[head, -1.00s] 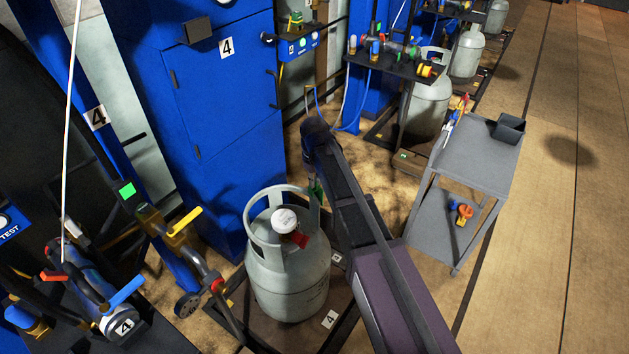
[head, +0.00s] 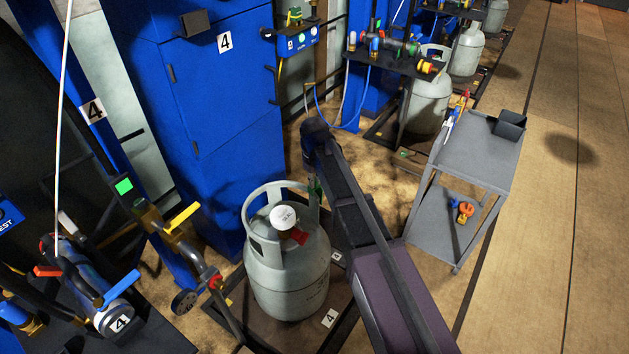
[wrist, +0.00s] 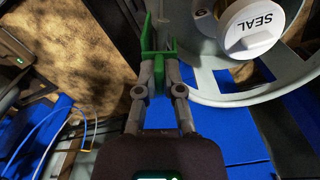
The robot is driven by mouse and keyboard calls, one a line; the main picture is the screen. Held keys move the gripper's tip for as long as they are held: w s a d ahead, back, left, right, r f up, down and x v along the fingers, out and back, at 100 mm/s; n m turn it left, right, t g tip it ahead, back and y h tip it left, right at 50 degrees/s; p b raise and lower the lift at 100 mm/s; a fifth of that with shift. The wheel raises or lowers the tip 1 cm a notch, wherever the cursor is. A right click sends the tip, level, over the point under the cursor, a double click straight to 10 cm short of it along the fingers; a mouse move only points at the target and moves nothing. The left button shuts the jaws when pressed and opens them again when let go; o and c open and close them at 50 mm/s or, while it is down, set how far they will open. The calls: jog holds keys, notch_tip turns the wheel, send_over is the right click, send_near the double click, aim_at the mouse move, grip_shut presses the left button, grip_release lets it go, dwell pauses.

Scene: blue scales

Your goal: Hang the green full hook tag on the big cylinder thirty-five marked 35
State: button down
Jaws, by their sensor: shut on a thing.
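My gripper (wrist: 158,82) is shut on the green hook tag (wrist: 152,62), as the wrist view shows. In the head view the tag (head: 315,190) is a small green patch at the right side of the cylinder's collar, partly hidden by my arm. The big pale grey cylinder (head: 288,278) stands upright, with a round collar handle, a white cap reading SEAL (head: 284,218) and a red piece below it. In the wrist view the tag lies right beside the collar ring (wrist: 210,88); I cannot tell whether it touches or hooks over it. No 35 is legible.
A tall blue cabinet (head: 205,110) marked 4 stands behind the cylinder. A valve with a yellow lever (head: 183,217) stands close at left. A grey trolley (head: 478,152) is at right, with open floor beyond. More grey cylinders (head: 428,105) stand farther back.

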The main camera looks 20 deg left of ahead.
jog(key=shift+s+d+f+b, duration=0.1)
jog(key=shift+s+f+b, duration=0.2)
jog(key=shift+b, duration=0.1)
jog(key=shift+w+a+f, duration=0.2)
jog(key=shift+w+f, duration=0.15)
jog(key=shift+f, duration=0.3)
jog(key=shift+s+d+r, duration=0.1)
jog(key=shift+r, duration=0.15)
jog(key=c, duration=0.7)
grip_release()
jog(key=shift+r, duration=0.15)
jog(key=shift+r+p, duration=3.6)
jog(key=shift+p, duration=0.1)
